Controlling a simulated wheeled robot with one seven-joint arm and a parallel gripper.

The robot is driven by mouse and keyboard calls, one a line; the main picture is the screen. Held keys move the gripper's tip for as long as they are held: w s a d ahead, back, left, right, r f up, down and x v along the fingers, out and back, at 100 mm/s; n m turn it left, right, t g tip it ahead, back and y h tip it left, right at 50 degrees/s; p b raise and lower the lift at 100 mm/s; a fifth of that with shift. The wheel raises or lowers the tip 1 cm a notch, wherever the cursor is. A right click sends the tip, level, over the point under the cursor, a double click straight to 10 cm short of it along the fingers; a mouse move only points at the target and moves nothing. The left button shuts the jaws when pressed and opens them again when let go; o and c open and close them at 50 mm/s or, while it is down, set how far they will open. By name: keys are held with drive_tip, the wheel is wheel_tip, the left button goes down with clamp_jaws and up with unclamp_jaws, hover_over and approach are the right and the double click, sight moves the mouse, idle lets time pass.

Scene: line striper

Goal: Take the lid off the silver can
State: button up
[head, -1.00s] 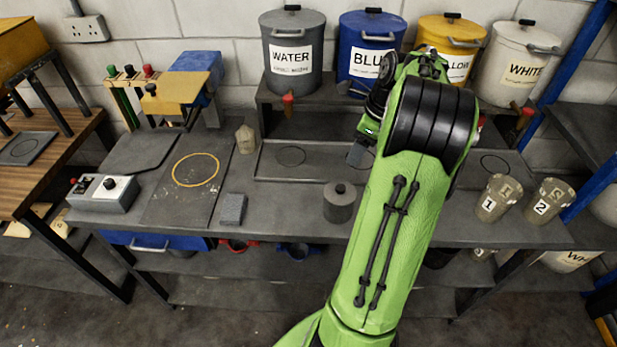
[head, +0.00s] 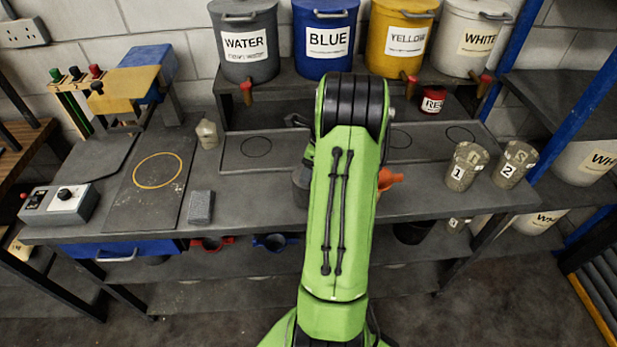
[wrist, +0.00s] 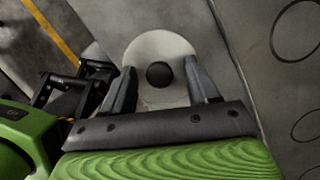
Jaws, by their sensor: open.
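The silver can (head: 300,187) stands on the grey bench, mostly hidden behind my arm in the head view. In the wrist view I look down on its round pale lid (wrist: 150,45), which has a black knob (wrist: 159,74) in the middle. The lid sits on the can. My gripper (wrist: 161,80) is open, with one finger on each side of the knob as seen from the wrist. The fingers overlap the near part of the lid in that picture; their height above it is hard to tell. In the head view my gripper is hidden by the arm.
An orange funnel (head: 388,179) is just right of my arm. A grey block (head: 200,207) stands to the left, cups 1 (head: 465,167) and 2 (head: 514,164) to the right. A shallow tray (head: 230,152) lies behind. Bench between block and can is clear.

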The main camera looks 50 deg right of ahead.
drive_tip(key=shift+s, duration=0.1)
drive_tip(key=shift+c, duration=0.2)
drive_tip(key=c, duration=1.1)
drive_tip(key=shift+o, duration=0.2)
drive_tip(key=shift+r, duration=0.15)
